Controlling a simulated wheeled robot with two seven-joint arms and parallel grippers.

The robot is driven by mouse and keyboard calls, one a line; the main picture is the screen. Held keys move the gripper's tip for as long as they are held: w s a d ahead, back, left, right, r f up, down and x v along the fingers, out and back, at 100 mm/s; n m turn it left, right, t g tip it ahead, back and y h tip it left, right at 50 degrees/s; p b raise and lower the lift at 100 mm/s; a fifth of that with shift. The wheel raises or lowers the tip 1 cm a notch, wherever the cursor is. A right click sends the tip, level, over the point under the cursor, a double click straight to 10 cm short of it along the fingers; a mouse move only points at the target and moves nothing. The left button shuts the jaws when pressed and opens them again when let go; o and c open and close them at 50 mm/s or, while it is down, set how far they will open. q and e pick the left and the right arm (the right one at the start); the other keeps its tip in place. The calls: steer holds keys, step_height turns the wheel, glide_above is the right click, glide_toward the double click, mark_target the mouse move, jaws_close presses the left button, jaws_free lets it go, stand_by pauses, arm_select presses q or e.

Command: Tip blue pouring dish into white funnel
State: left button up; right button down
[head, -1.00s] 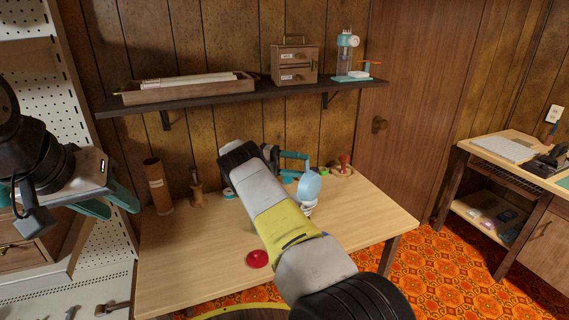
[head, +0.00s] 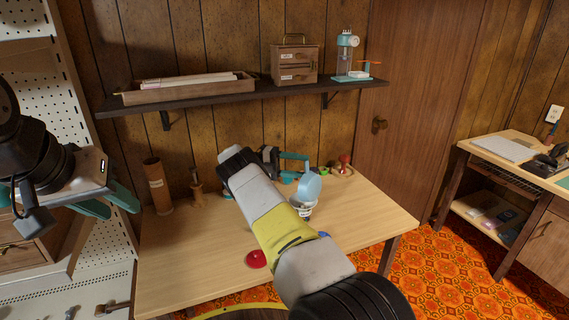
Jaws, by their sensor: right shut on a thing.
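The blue pouring dish (head: 310,188) is held on edge, its round face steeply tilted, above the right part of the wooden table. My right gripper (head: 294,167) has teal fingers and is shut on the dish at its far side; my own forearm covers part of the view. The white funnel (head: 302,213) is just below the dish, partly hidden by the dish and my arm. I cannot tell whether anything is flowing. My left gripper (head: 108,204) is open and empty at the far left, away from the table's objects.
On the table (head: 190,255) are a brown cylinder (head: 157,185), a wooden spool stand (head: 197,188), a red disc (head: 257,259) and a round tray with a red-topped item (head: 343,166). A dark shelf (head: 220,100) hangs above. The table's front left is clear.

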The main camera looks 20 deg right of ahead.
steer(key=shift+w+a+h, duration=0.25)
steer(key=shift+w+h, duration=0.05)
stand_by(0.6)
stand_by(2.9)
steer(key=shift+r, duration=2.95)
